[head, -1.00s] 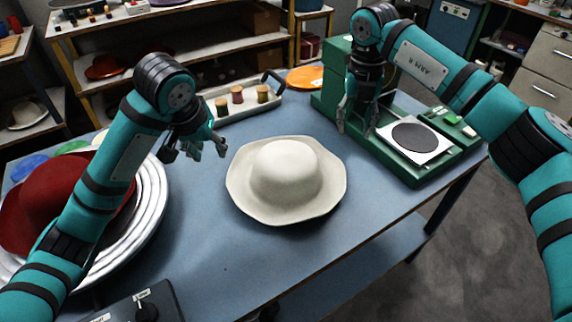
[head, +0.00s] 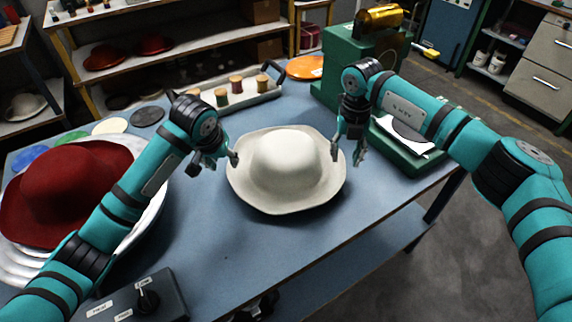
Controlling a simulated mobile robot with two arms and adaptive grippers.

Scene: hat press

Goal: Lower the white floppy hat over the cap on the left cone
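The white floppy hat (head: 285,160) lies brim down on the blue table, its rounded crown up and its wavy brim spread out. My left gripper (head: 214,163) is open and empty at the hat's left side, one finger close to the brim edge. My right gripper (head: 347,155) is open and empty at the hat's right side, its fingers pointing down by the brim. I cannot tell whether either gripper touches the brim. I see no cone and no cap on a cone in this view.
A red hat (head: 65,190) sits on a white ridged round piece at the left. A tray (head: 247,98) with several spools stands behind the white hat. A green press (head: 345,60) stands at back right, a control box (head: 150,300) at front left. The table (head: 240,240) in front is clear.

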